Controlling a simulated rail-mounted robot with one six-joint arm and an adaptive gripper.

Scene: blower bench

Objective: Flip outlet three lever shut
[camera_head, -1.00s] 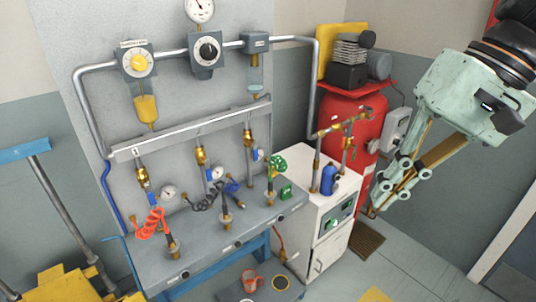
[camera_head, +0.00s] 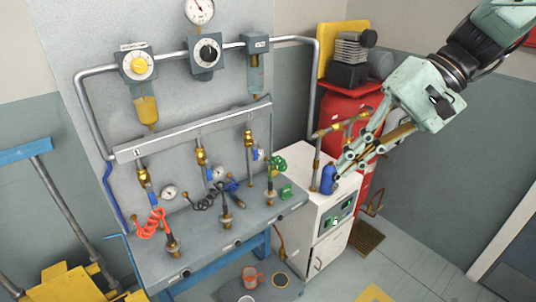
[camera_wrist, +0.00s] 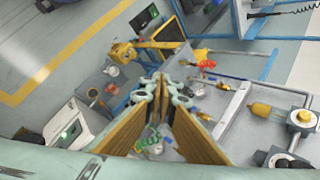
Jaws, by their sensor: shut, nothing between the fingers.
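Three brass outlet valves hang from the grey manifold bar (camera_head: 190,130) on the bench panel. The right-hand outlet valve (camera_head: 249,139) has a small blue lever (camera_head: 255,153) at its lower right. The middle valve (camera_head: 201,157) and left valve (camera_head: 143,176) also carry blue levers. The right lever is too small to judge its exact angle. My gripper (camera_head: 345,170) is shut and empty, in the air before the white cabinet, to the right of the outlets and apart from them. In the wrist view its fingers (camera_wrist: 163,88) come together over the bench.
A blue bottle (camera_head: 328,179) and brass pipework stand on the white cabinet (camera_head: 312,222), close to my gripper. A red tank (camera_head: 350,108) stands behind. Coiled red hose (camera_head: 152,224) hangs at left.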

